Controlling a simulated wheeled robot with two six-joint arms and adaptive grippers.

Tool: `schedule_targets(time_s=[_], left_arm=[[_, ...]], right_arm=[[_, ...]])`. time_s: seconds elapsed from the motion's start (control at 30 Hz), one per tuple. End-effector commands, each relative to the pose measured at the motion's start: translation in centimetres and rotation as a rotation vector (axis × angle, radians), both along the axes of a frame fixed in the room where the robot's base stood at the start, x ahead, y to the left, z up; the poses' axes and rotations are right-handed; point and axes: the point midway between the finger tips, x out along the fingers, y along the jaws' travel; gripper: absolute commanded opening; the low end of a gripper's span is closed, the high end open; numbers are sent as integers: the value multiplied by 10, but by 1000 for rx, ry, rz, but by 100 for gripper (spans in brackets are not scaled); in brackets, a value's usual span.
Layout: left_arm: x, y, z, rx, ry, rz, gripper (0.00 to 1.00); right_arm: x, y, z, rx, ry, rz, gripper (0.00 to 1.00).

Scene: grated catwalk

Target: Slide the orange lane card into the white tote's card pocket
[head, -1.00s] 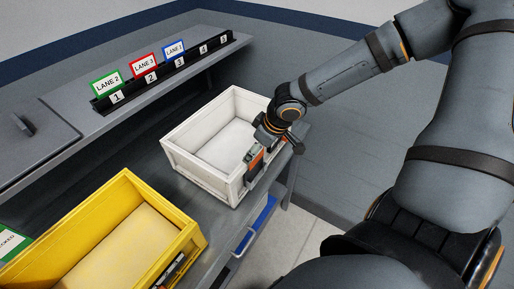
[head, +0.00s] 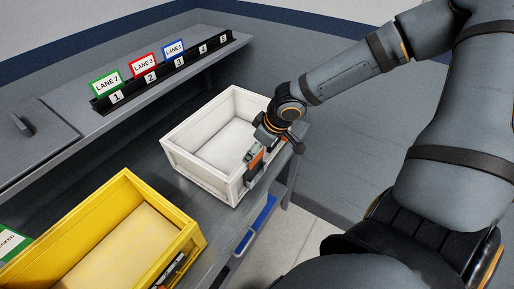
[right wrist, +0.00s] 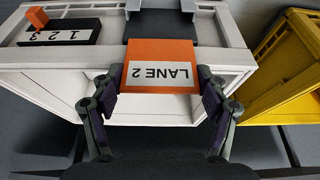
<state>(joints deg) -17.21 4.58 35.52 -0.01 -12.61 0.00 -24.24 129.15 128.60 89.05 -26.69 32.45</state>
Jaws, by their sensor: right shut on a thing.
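The white tote (head: 182,170) stands on the grey bench, open at the top and empty in the head view. My right gripper (head: 257,160) is at the tote's right-hand wall. It is shut on the orange lane card (right wrist: 160,58), which reads "LANE 2" upside down in the right wrist view. In that view my right gripper (right wrist: 160,103) has a finger on each side of the card. The card is in front of the tote's rim and wall (right wrist: 60,90). The card pocket is not clearly seen, and I cannot tell whether the card touches it. My left gripper is not in view.
A yellow tote (head: 75,215) stands at the front left, close to the white one. A black numbered rack (head: 165,75) on the raised shelf holds green, red and blue lane cards. A black strip with numbers (right wrist: 60,33) and an orange tab shows at the tote's left.

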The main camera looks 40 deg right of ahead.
Motion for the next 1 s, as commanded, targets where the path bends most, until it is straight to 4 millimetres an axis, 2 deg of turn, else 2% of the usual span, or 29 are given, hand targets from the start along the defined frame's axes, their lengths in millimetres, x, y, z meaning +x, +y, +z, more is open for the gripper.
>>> schedule_targets(time_s=[0.27,0.6,0.77,0.8,0.97,1.0], left_arm=[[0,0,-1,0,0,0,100],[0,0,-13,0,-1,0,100],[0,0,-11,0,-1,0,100],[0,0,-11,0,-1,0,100],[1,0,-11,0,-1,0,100],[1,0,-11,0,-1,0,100]], right_arm=[[0,0,-1,0,0,0,48],[0,0,-14,0,0,0,48],[0,0,-11,0,0,0,48],[0,0,-11,0,0,0,78],[0,0,-11,0,0,0,100],[0,0,-11,0,0,0,100]])
